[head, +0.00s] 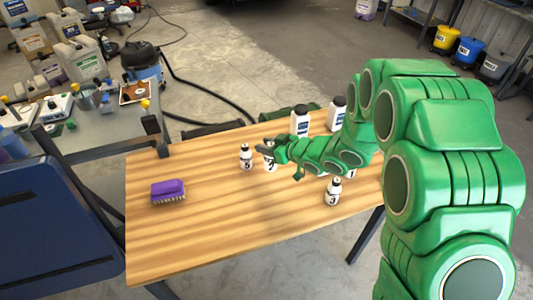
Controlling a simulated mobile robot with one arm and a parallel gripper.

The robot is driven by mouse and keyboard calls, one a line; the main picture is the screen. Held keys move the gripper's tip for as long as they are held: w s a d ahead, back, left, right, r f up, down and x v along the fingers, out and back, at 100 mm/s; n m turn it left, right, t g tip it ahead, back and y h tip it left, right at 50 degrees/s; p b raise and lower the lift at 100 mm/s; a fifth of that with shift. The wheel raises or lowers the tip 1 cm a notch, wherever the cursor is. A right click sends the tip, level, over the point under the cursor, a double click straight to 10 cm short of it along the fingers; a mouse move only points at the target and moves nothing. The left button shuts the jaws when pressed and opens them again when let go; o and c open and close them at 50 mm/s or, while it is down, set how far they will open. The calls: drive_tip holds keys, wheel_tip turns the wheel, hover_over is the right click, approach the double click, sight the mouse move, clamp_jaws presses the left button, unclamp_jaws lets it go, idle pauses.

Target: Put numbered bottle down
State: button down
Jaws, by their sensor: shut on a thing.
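My green arm reaches in from the right, and my gripper (265,149) is shut on the top of a small white bottle marked 2 (270,163). The bottle looks upright; whether its base touches the wooden table (220,215) cannot be told. A small white bottle that seems marked 5 (246,158) stands just left of it. A bottle marked 3 (332,194) stands nearer the table's front edge at right. A bottle marked 1 (351,174) is partly hidden by my arm.
A purple brush (168,191) lies on the left of the table. Two larger white bottles with dark caps, one here (300,122) and one here (337,116), stand at the back, near my arm. The table's front left and middle are clear. A blue panel (55,235) stands at left.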

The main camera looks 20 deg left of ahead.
drive_tip(key=shift+r, duration=0.85)
drive_tip(key=shift+w+d+r, duration=0.15)
drive_tip(key=shift+w, duration=0.15)
drive_tip(key=w+d+r+m+t, duration=0.2)
drive_tip(key=w+d+r, duration=0.1)
drive_tip(key=w+d, duration=2)
drive_tip(key=shift+h, duration=0.4)
drive_tip(key=shift+w+a+f, duration=0.2)
drive_tip(key=shift+w+f, duration=2.85)
drive_tip(key=shift+f, duration=0.15)
drive_tip(key=shift+w+a+f, duration=0.15)
drive_tip(key=shift+w+f, duration=2.85)
drive_tip(key=shift+f, duration=0.2)
drive_tip(key=shift+f, duration=0.15)
